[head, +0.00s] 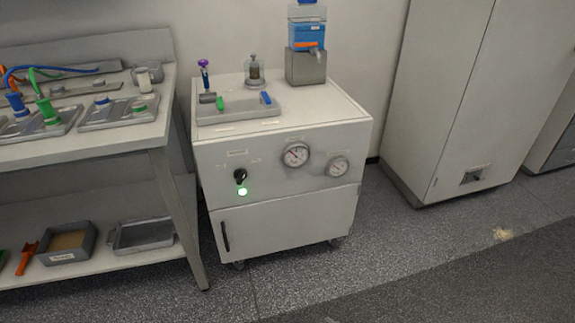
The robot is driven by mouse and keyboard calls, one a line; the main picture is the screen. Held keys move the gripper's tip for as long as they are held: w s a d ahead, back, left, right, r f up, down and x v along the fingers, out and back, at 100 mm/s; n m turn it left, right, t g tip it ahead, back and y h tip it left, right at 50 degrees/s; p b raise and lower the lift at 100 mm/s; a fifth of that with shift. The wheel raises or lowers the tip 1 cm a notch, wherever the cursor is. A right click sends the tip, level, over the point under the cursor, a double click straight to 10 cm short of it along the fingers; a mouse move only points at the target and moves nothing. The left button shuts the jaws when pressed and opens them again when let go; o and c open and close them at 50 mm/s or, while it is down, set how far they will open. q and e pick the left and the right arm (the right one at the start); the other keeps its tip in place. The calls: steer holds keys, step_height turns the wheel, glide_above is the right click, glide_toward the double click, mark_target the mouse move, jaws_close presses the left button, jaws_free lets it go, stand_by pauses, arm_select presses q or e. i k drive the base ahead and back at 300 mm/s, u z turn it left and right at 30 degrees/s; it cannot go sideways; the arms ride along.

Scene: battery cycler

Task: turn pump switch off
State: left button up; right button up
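The pump switch is a small black rotary knob (240,175) on the front panel of a white wheeled cabinet (285,220). A green light (242,191) glows just below the knob. Small labels flank the knob but are too small to read, and I cannot tell its exact setting. Two round dial gauges, a larger one (296,154) and a smaller one (338,167), sit to the right of the knob on the same panel. Neither of my grippers shows in the head view.
A workbench (90,146) with trays and coloured connectors stands close on the left; its leg (181,220) is near the cabinet. A tall grey cabinet (455,100) stands on the right. The speckled floor (350,275) in front of the white cabinet is clear.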

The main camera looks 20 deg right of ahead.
mark_target(240, 175)
steer(key=u, duration=0.6)
steer(key=i, duration=1.15)
steer(key=z, duration=0.65)
